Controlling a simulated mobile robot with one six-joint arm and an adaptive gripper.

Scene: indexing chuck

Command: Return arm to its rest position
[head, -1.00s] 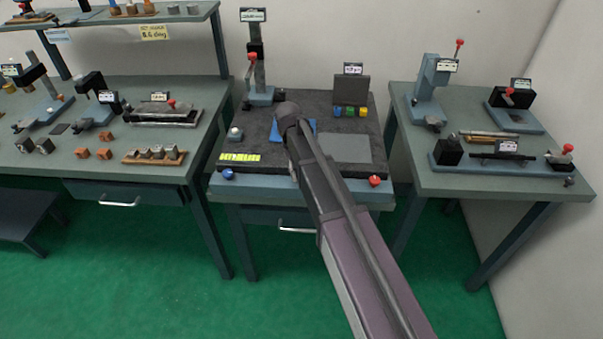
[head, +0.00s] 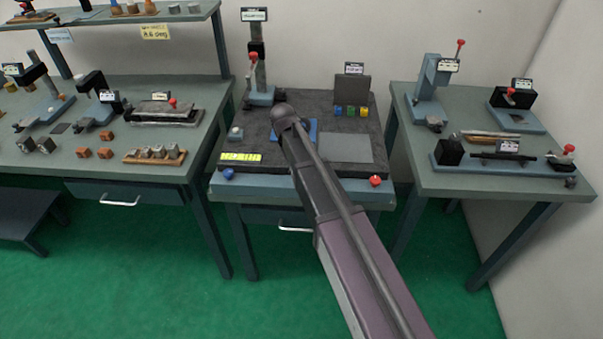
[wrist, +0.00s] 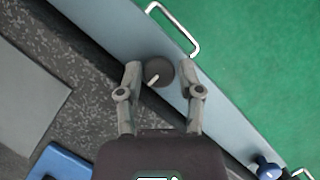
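My gripper (wrist: 160,66) points down over the front edge of the middle bench in the wrist view. Its two fingers are spread apart, with a dark round knob (wrist: 158,73) with a white pointer line showing between the tips. No finger is clearly touching the knob; I cannot tell the height gap. In the head view my arm (head: 345,225) reaches over the middle bench (head: 372,192) and hides the gripper and this knob.
A drawer handle (wrist: 176,28) and a blue knob (wrist: 268,168) show near the gripper. The bench holds a black mat (head: 275,165), a grey plate (head: 345,148), a post fixture (head: 260,95) and a red knob (head: 375,181). Equipped benches stand left (head: 60,165) and right (head: 450,180).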

